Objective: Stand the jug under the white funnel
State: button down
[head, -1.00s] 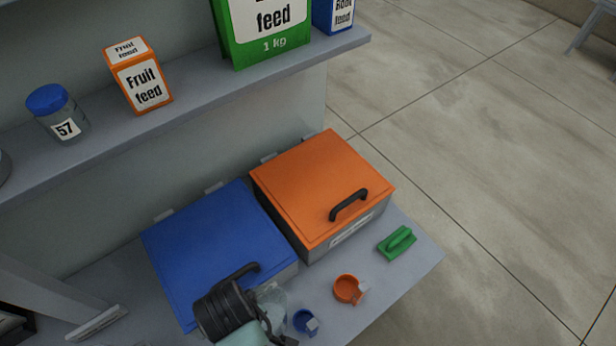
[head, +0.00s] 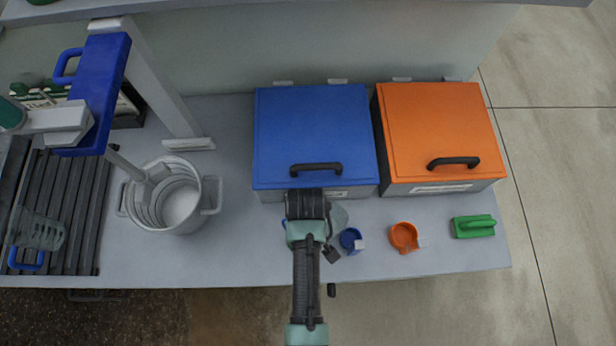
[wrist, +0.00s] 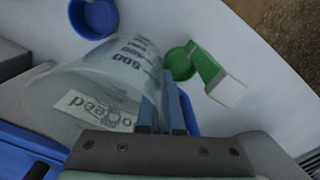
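A clear jug (wrist: 95,90) with printed marks and a label fills the left of the wrist view, beside my fingers. In the head view its clear side (head: 339,214) shows just right of my gripper (head: 306,222), mostly hidden by it. In the wrist view my gripper (wrist: 161,108) has its two fingers close together at the jug's blue handle (wrist: 189,115), and it looks shut on it. The jug is in front of the blue box. I cannot make out a white funnel in either current view.
A blue box (head: 314,130) and an orange box (head: 440,130) stand behind. A blue cup (head: 350,240), an orange cup (head: 403,237) and a green scrubber (head: 473,226) lie right. Left are a grey pot (head: 212,190), a slatted rack (head: 82,215) and another clear vessel (head: 38,231).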

jog(key=shift+f, duration=0.65)
jog(key=shift+f, duration=0.2)
jog(key=c, duration=1.1)
grip_release()
jog(key=shift+r, duration=0.15)
